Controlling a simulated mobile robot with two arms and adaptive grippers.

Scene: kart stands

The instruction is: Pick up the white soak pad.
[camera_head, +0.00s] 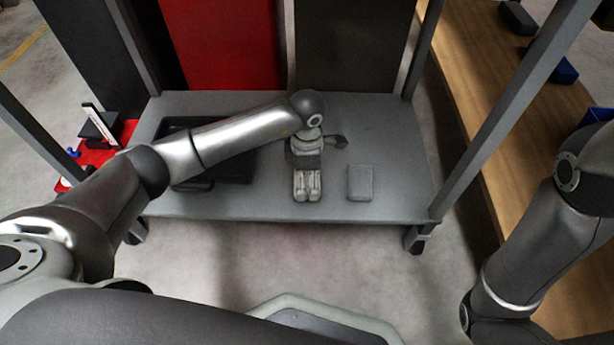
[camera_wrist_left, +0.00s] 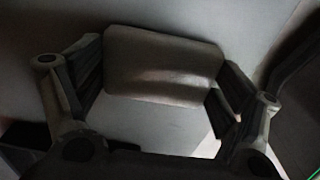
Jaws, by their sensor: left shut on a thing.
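The white soak pad (camera_wrist_left: 165,62) shows in the left wrist view as a pale, rounded block between the fingers of my left gripper (camera_wrist_left: 158,95). The fingers are at its left and right sides, and my gripper is shut on it. In the head view my left gripper (camera_head: 307,186) is over the middle of the grey shelf (camera_head: 400,200), pointing down, and it hides the pad there. I cannot tell whether the pad still touches the shelf. My right arm shows at the right edge of the head view; its gripper is not visible.
A grey block (camera_head: 360,183) lies on the shelf just right of my left gripper. A black tray (camera_head: 235,165) lies on the left, partly under my arm. A small dark item (camera_head: 336,141) is behind the gripper. Metal posts (camera_head: 515,100) frame the stand.

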